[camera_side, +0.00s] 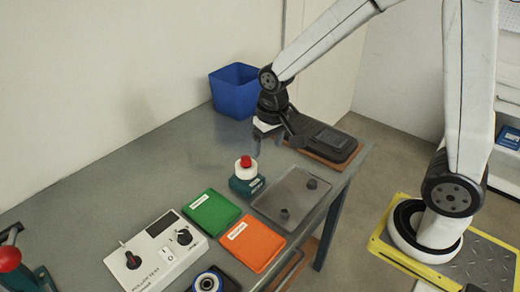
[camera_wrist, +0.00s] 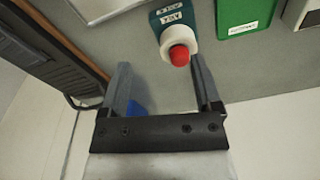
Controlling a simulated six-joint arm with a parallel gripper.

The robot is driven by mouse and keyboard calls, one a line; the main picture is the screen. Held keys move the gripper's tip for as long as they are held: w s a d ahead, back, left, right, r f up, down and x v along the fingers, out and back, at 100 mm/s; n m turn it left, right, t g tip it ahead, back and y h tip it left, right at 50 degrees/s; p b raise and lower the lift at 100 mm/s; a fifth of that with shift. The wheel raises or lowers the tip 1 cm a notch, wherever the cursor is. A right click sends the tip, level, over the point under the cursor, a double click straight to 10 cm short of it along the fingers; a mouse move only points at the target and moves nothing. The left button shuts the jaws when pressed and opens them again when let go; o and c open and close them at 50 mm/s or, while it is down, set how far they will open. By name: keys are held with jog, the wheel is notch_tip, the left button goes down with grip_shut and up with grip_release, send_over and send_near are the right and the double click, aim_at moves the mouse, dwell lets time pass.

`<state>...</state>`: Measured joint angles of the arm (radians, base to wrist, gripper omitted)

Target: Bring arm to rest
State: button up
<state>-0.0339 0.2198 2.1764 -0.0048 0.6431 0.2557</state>
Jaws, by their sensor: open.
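My gripper (camera_side: 282,138) is at the far end of the grey bench, in front of the blue bin and close to the dark tray. In the wrist view my gripper (camera_wrist: 160,66) shows two fingers spread apart with nothing between them. A teal fixture (camera_side: 247,184) with a white part and a red top stands on the bench, nearer the side camera than the gripper. The red top (camera_wrist: 180,55) shows just beyond the fingertips in the wrist view, apart from them.
The blue bin (camera_side: 235,91) stands behind my gripper, against the wall. The dark tray (camera_side: 328,141) lies at the bench's right edge. A grey plate (camera_side: 290,190), a green bin (camera_side: 211,212), an orange bin (camera_side: 252,243) and a roller test box (camera_side: 155,252) occupy the nearer bench.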

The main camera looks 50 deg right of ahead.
jog(key=s+d+f+n+t, duration=0.1)
jog(key=s+f+n, duration=0.1)
jog(key=s, duration=0.6)
jog(key=shift+s+n, duration=0.3)
jog(key=shift+s, duration=0.1)
jog(key=shift+d, duration=0.1)
dwell(0.9)
